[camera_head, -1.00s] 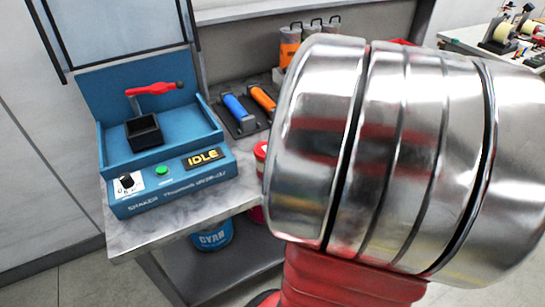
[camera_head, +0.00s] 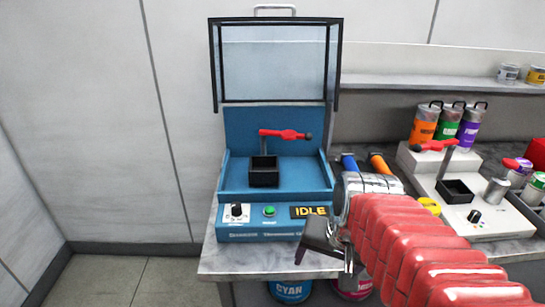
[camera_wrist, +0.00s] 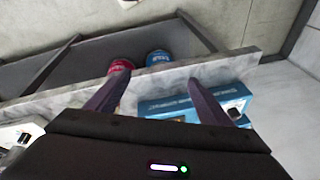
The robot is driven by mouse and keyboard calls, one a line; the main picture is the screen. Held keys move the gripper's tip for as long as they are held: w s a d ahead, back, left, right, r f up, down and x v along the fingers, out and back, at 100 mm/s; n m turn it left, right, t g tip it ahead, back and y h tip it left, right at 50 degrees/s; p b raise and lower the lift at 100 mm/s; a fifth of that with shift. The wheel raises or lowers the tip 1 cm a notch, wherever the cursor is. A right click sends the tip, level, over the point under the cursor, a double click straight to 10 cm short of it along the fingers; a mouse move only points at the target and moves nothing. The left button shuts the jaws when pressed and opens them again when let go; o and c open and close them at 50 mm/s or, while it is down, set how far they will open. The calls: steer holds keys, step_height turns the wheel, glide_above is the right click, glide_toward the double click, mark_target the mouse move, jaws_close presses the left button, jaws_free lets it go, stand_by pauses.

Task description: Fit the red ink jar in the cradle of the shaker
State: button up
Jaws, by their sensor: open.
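The blue shaker (camera_head: 228,185) stands on the bench, left of centre in the head view, its display reading IDLE. Its black square cradle (camera_head: 264,172) looks empty. A red clamp lever (camera_head: 285,134) is above the cradle, and the framed clear guard (camera_head: 275,65) is raised. My gripper (camera_head: 335,250) is in front of the shaker's right front corner, at the bench edge. The wrist view shows my gripper (camera_wrist: 157,80) with its fingers apart and nothing between them. I cannot make out the red ink jar; my arm covers part of the bench.
A white device (camera_head: 480,225) with its own black cradle and red lever stands at right. Cyan (camera_head: 290,290) and magenta (camera_head: 352,287) cans are below the bench top. Open floor lies at left.

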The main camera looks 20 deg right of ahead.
steer(key=s+a+r+n+t, duration=0.1)
steer(key=a+r+n+t, duration=0.1)
steer(key=a+n, duration=0.5)
steer(key=shift+a+r, duration=0.5)
steer(key=shift+r, duration=0.1)
steer(key=shift+c, duration=0.2)
